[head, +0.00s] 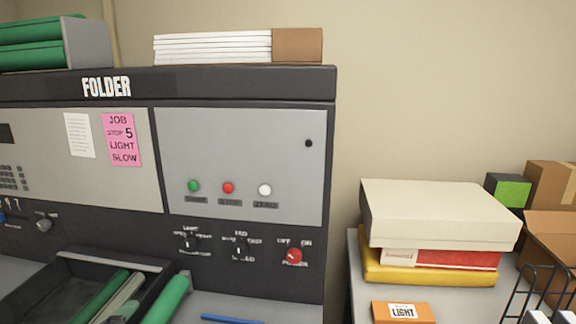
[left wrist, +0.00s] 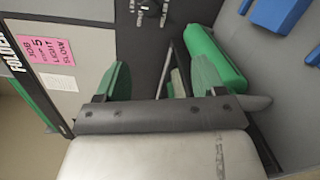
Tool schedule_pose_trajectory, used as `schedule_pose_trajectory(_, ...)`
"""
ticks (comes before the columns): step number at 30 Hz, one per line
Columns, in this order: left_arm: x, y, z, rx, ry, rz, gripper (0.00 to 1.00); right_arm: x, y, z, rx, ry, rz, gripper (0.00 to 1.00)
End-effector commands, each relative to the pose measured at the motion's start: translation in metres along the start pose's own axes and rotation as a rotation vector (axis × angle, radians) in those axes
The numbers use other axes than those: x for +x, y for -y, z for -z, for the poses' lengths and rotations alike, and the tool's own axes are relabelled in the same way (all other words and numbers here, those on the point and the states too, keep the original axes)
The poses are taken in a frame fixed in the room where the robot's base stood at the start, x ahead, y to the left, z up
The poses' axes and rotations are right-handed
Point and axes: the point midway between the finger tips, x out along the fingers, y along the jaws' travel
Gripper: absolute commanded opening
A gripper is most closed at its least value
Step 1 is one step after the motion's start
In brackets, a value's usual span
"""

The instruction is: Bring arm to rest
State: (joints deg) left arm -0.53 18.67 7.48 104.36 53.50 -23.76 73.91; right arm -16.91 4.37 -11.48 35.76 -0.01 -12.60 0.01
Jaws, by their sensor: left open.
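My left gripper (left wrist: 162,78) shows only in the left wrist view. Its two greenish fingers stand apart with nothing held between them. Beyond the fingers are the front of the folder machine (left wrist: 85,85) and a dark tray with green rolls. In the head view the folder (head: 250,140) fills the left and middle, and neither of my arms shows. My right gripper is in no view.
The folder's dark tray (head: 130,260) holds green rolls and lies close to my left gripper. A green roll (left wrist: 217,58) shows right of the fingers. A wire rack stands at far right.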

Motion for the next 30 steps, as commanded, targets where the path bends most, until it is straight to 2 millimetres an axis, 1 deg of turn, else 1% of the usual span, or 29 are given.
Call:
schedule_pose_trajectory(8, -0.019, 0.042, -0.031, 0.247, 0.057, 0.164, 0.70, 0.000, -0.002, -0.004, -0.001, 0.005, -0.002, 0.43)
schedule_pose_trajectory(11, -0.032, 0.062, -0.046, 0.382, 0.093, 0.247, 0.70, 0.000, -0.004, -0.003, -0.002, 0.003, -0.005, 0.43)
schedule_pose_trajectory(14, -0.051, 0.086, -0.062, 0.543, 0.143, 0.349, 0.70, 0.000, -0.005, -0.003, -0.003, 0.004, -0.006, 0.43)
schedule_pose_trajectory(17, -0.075, 0.110, -0.078, 0.729, 0.208, 0.462, 0.70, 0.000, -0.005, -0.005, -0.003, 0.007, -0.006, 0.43)
schedule_pose_trajectory(18, -0.086, 0.119, -0.084, 0.807, 0.239, 0.511, 0.70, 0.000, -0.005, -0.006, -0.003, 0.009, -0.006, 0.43)
schedule_pose_trajectory(22, -0.127, 0.144, -0.101, 1.056, 0.350, 0.666, 0.70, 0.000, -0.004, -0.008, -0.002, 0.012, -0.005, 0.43)
schedule_pose_trajectory(27, -0.177, 0.162, -0.115, 1.311, 0.494, 0.838, 0.70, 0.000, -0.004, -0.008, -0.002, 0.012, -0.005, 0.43)
schedule_pose_trajectory(30, -0.202, 0.166, -0.119, 1.423, 0.571, 0.925, 0.70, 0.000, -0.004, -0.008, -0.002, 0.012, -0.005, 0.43)
